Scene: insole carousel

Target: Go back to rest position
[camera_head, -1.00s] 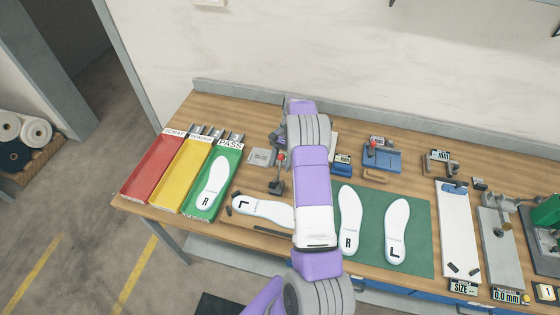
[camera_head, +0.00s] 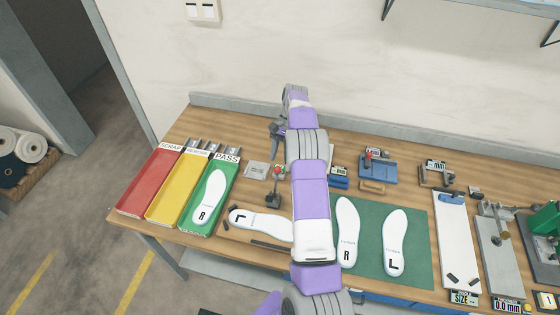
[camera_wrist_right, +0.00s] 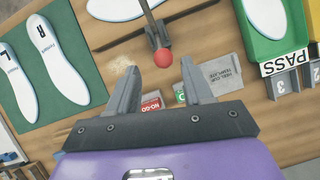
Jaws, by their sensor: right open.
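My right arm reaches up the middle of the head view, over the bench. My right gripper (camera_head: 275,130) hangs above the back part of the bench, seen from the side. In the right wrist view its two fingers (camera_wrist_right: 160,75) stand apart with nothing between them. A lever with a red knob (camera_wrist_right: 163,58) shows just beyond the fingertips, and the gripper does not hold it. My left gripper is not in view.
A red SCRAP tray (camera_head: 147,184), a yellow tray (camera_head: 174,190) and a green PASS tray (camera_head: 201,224) holding an R insole stand at left. An L insole (camera_head: 262,223) lies beside them. Two insoles lie on a green mat (camera_head: 372,225). Fixtures line the right.

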